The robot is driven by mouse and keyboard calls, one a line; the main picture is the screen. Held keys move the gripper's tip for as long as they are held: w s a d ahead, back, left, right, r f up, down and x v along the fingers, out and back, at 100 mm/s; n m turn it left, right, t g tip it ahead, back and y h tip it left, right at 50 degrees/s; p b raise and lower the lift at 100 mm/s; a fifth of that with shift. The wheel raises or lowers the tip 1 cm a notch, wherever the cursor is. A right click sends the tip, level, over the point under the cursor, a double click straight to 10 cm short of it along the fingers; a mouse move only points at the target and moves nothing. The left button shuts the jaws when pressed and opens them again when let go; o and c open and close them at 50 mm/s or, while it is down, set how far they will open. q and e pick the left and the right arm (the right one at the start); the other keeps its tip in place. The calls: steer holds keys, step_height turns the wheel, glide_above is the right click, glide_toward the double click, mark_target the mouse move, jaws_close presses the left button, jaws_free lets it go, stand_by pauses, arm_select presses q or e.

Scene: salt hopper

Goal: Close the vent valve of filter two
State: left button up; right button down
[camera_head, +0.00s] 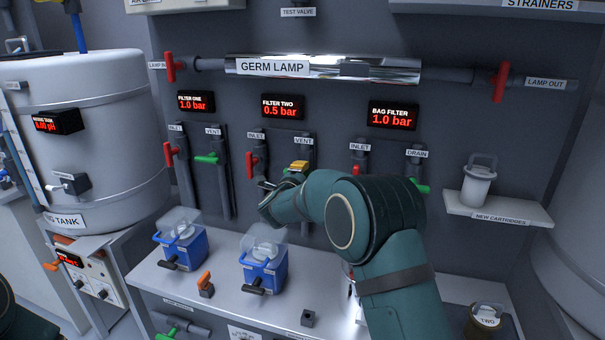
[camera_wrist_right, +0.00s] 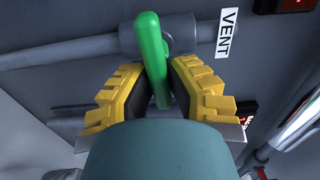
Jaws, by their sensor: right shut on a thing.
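The green vent handle (camera_wrist_right: 157,70) of filter two stands between my yellow finger pads in the right wrist view, lying across its grey pipe (camera_wrist_right: 95,42). The VENT label (camera_wrist_right: 228,34) is beside it. My right gripper (camera_wrist_right: 160,88) is shut on the handle. The filter two display (camera_head: 283,107) reads 0.5 bar. Only a dark part of my left arm shows at the lower left; its gripper is out of view.
The red filter two inlet handle (camera_head: 252,165) is close left of my gripper. Filter one's green vent handle (camera_head: 207,158) lies across its pipe. Blue clear-lidded units (camera_head: 264,274) stand on the bench below. A cartridge shelf (camera_head: 500,208) is at the right.

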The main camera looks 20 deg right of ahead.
steer(key=shift+r, duration=0.1)
steer(key=c, duration=0.9)
jaws_free()
steer(key=shift+c, duration=0.2)
steer(key=v, duration=1.2)
